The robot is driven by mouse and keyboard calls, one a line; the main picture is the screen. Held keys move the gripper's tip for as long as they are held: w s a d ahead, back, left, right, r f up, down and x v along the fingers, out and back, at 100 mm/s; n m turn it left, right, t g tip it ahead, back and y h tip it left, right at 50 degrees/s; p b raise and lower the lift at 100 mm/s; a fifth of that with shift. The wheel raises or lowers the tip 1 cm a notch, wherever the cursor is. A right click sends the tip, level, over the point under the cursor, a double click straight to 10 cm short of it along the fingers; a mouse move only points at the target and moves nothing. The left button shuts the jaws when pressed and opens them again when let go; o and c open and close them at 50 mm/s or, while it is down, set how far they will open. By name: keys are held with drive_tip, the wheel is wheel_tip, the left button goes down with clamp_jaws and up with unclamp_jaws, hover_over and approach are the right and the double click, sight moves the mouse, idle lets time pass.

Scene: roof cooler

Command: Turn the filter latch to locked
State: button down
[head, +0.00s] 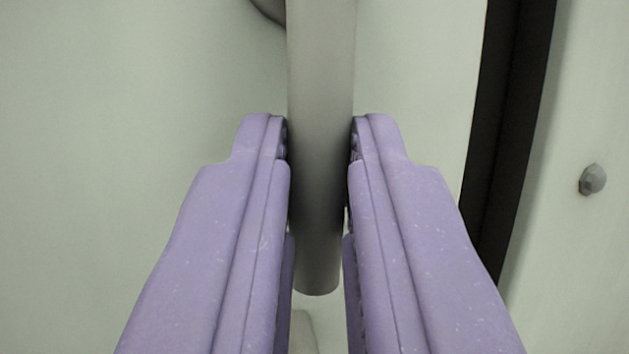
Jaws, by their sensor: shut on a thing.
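A grey rounded bar, which looks like the filter latch's handle (320,60), runs down from the top edge of the head view and ends between my fingers. My gripper (319,140) has two purple fingers, one on each side of the bar, and is shut on it. The bar's rounded lower end shows between the fingers. A darker grey round part (268,10) shows at the top edge, left of the bar. The bar's upper end is out of view, so I cannot tell the latch's position.
A pale green panel (130,110) fills the background. A black curved strip (507,120) runs down the right side. Beyond it a grey bolt head (592,179) sticks out of the pale surface. A small light grey part shows low between my fingers.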

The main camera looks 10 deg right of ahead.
drive_tip(key=c, duration=1.1)
unclamp_jaws()
drive_tip(key=shift+d, duration=0.15)
drive_tip(key=v, duration=0.7)
drive_tip(key=shift+s+f+p, duration=0.15)
drive_tip(key=shift+s+p, duration=0.15)
drive_tip(key=shift+s, duration=0.1)
